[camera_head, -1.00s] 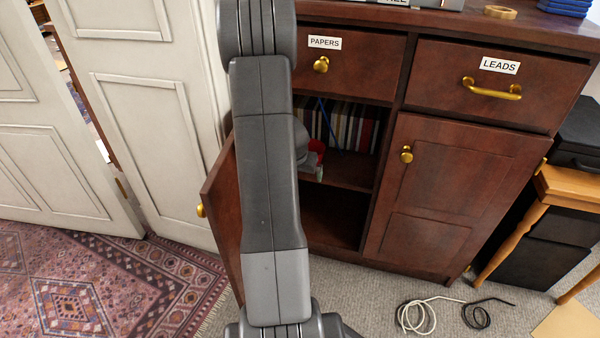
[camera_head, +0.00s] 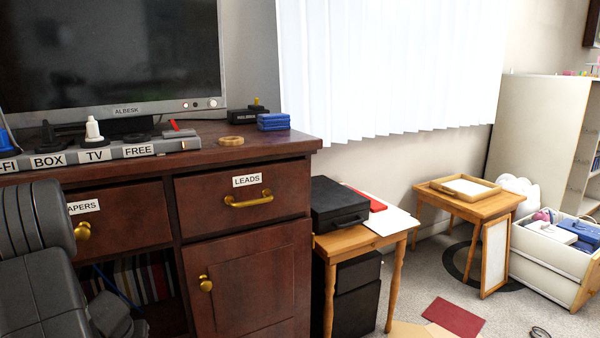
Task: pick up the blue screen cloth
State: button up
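A small stack of flat, folded-looking blue pieces (camera_head: 273,122) lies on the right end of the dark wooden cabinet top (camera_head: 200,150). It may be the blue screen cloth, but I cannot tell cloth from another material here. My arm shows at the lower left, in front of the cabinet's open shelf. My gripper's fingers are not in view, so its hold is hidden.
A TV (camera_head: 110,60), a labelled power strip (camera_head: 95,155), a tan ring (camera_head: 230,141) and a small black box (camera_head: 245,115) share the cabinet top. A black case (camera_head: 338,205) sits on a small wooden table (camera_head: 365,237). A white crate (camera_head: 545,265) holds mixed items, some blue.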

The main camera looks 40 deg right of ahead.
aim_at(276, 121)
jog(key=j+z, duration=0.1)
jog(key=z, duration=0.35)
jog(key=k+j+z, duration=0.1)
jog(key=z, duration=0.35)
jog(key=i+l+z, duration=0.1)
jog(key=z, duration=0.15)
jog(key=i+l+z, duration=0.1)
jog(key=z, duration=0.15)
